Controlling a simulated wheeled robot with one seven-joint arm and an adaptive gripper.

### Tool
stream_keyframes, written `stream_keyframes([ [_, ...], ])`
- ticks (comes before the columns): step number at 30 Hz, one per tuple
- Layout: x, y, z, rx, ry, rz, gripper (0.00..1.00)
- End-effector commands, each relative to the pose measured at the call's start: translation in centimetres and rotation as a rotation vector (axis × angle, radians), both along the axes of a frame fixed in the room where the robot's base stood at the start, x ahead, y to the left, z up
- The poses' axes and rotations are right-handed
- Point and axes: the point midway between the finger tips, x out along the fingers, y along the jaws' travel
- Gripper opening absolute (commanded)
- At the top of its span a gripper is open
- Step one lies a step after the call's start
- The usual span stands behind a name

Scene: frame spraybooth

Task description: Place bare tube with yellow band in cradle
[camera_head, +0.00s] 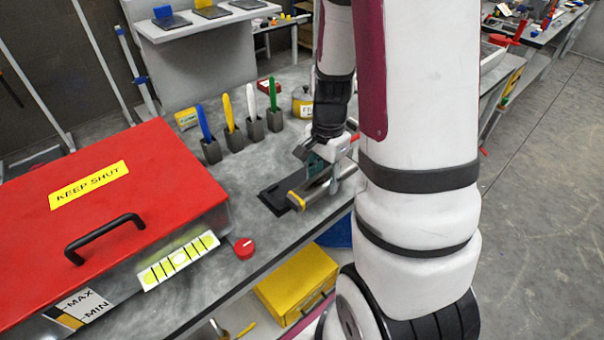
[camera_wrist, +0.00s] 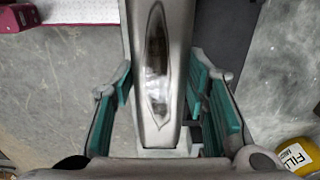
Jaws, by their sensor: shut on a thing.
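A bare silver-grey tube (camera_head: 320,190) with a yellow band (camera_head: 297,201) near its end lies over the grey bench in the head view. My gripper (camera_head: 325,167) is shut on it, partly hidden behind my arm. In the wrist view the tube (camera_wrist: 157,70) runs between the teal pads of my gripper (camera_wrist: 163,105), with a dark elongated patch on its upper side. A flat black piece (camera_head: 271,196) lies beside and under the banded end; it also shows in the wrist view (camera_wrist: 222,40). I cannot tell whether it is the cradle, or whether the tube touches it.
Several holders with coloured handles, such as a blue one (camera_head: 203,122), stand behind. A yellow tin (camera_head: 302,104) stands near my wrist. A red lid (camera_head: 110,190) marked KEEP SHUT fills the left. A red knob (camera_head: 244,248) sits near the bench edge.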

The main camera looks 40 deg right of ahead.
Motion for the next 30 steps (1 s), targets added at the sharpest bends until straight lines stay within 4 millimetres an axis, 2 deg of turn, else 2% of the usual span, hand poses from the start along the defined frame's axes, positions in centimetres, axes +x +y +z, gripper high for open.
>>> stream_keyframes([
  [1,1.4,0.0,-0.1,-0.001,0.0,0.002,0.07],
  [4,3.7,0.0,-0.3,-0.001,-0.001,0.003,0.07],
  [10,6.7,0.0,-0.6,-0.001,-0.001,0.0,0.07],
  [16,7.2,0.0,-1.3,0.001,0.002,-0.001,0.07],
  [23,7.1,0.0,-4.0,0.002,0.002,-0.001,0.07],
  [30,7.2,0.0,-4.2,0.0,-0.001,-0.001,0.07],
])
